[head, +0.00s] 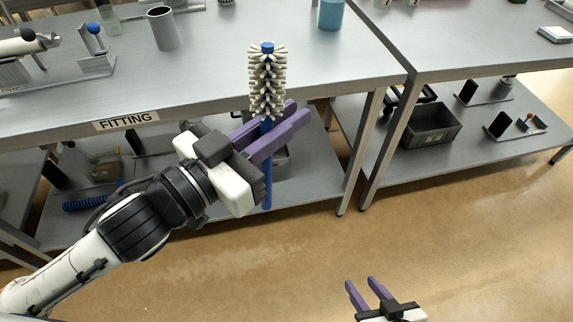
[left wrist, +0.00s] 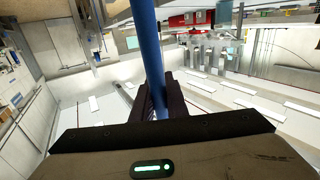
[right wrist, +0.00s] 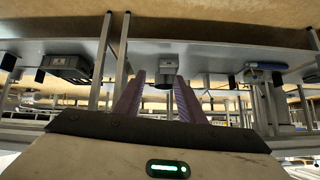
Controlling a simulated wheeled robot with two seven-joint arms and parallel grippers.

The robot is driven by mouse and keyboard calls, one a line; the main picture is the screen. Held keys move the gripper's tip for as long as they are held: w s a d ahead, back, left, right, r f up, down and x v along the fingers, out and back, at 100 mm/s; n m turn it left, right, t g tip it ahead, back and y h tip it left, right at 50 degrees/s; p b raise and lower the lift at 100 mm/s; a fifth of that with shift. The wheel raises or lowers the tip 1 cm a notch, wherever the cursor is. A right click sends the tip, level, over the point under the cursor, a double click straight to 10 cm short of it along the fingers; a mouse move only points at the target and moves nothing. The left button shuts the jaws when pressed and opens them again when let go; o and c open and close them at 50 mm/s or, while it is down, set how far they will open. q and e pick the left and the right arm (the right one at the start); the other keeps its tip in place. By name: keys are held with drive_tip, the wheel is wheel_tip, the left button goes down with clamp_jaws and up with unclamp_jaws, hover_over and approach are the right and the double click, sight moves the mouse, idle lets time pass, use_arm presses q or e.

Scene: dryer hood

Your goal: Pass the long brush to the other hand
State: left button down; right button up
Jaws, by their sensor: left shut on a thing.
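The long brush (head: 267,80) has a blue handle and a head of pale bristles, and it stands upright with the bristles at the top. My left gripper (head: 289,129) is shut on the blue handle just below the bristles. The handle's lower end hangs free below the gripper. The handle (left wrist: 149,45) also runs between the fingers in the left wrist view. My right gripper (head: 361,287) is low at the bottom right of the head view, apart from the brush. Its fingers (right wrist: 158,98) are open and empty.
A grey bench (head: 215,62) labelled FITTING stands behind the brush, with a grey cup (head: 163,28) and a blue container (head: 331,14) on it. A second bench (head: 480,40) is at the right, with a dark crate (head: 431,125) on its lower shelf. The floor in front is clear.

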drive_tip(key=w+a+r+n+t+y, duration=0.2)
drive_tip(key=w+a+r+y, duration=0.1)
drive_tip(key=a+r, duration=0.3)
drive_tip(key=w+a+r+n+t+y, duration=0.1)
drive_tip(key=w+a+r+y, duration=0.2)
drive_tip(key=r, duration=0.6)
drive_tip(key=s+a+r+n+y, duration=0.2)
drive_tip(key=a+r+n+y, duration=0.4)
drive_tip(key=r, duration=0.6)
drive_tip(key=w+a+m+h, duration=0.1)
drive_tip(key=w+a+m, duration=0.1)
drive_tip(key=w+a, duration=0.5)
drive_tip(key=a, duration=0.3)
drive_tip(key=shift+w+a+g, duration=0.15)
drive_tip(key=shift+g, duration=0.25)
drive_tip(key=shift+f, duration=0.1)
clamp_jaws()
use_arm(q)
drive_tip(key=c, duration=1.7)
unclamp_jaws()
drive_tip(key=shift+o, duration=0.2)
